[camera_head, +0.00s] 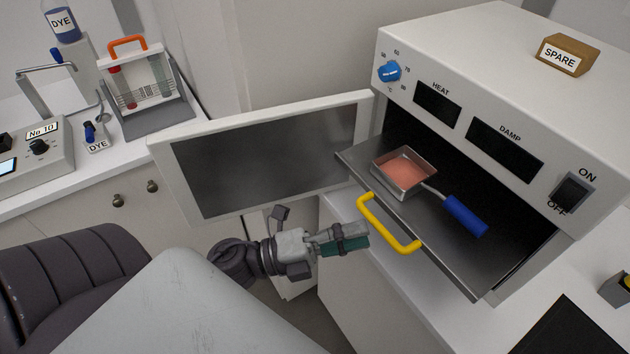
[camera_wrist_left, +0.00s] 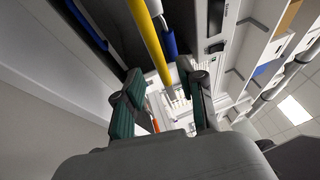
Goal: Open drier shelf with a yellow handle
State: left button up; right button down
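The drier (camera_head: 480,95) has its door (camera_head: 265,155) swung open to the left. A dark metal shelf (camera_head: 440,255) sticks out of its opening, with a yellow handle (camera_head: 388,224) on the front edge. My left gripper (camera_head: 362,241) is just left of the handle and appears apart from it. In the left wrist view, its fingers (camera_wrist_left: 160,74) are spread and empty, and the yellow handle (camera_wrist_left: 150,38) runs lengthwise ahead of the gap between them. My right gripper is not in view.
A square pan (camera_head: 404,172) with pinkish contents and a blue handle (camera_head: 466,215) sits on the shelf. A SPARE box (camera_head: 569,54) stands on top of the drier. A grey chair (camera_head: 75,285) is at lower left. A side counter holds a test-tube rack (camera_head: 140,78).

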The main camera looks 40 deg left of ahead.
pick_arm(q)
jog(key=v, duration=0.7)
jog(key=shift+s, duration=0.15)
jog(key=shift+a, duration=0.1)
jog(key=w+a+f+n+y, duration=0.1)
jog(key=a+f+n+y, duration=0.25)
jog(key=f, duration=0.45)
jog(key=w+a+f+n+t+y, duration=0.1)
jog(key=w+a+f+n+y, duration=0.15)
jog(key=f+n, duration=0.35)
jog(key=w+a+f+n+y, duration=0.1)
jog(key=a+f+n+y, duration=0.25)
jog(key=f, duration=0.55)
jog(key=s+f+n+g+y, duration=0.2)
jog(key=s+f+n, duration=0.1)
jog(key=f, duration=0.6)
jog(key=s+f+n+g+y, duration=0.2)
jog(key=s+f+n, duration=0.15)
jog(key=f, duration=0.55)
jog(key=s+d+f+n+g, duration=0.3)
jog(key=s+f+g, duration=0.2)
jog(key=s+f, duration=0.3)
jog(key=s+d+f+n+g, duration=0.3)
jog(key=s+f+g, duration=0.2)
jog(key=s+f, duration=0.4)
jog(key=s, duration=0.4)
jog(key=shift+s+y, duration=0.15)
jog(key=shift+y, duration=0.2)
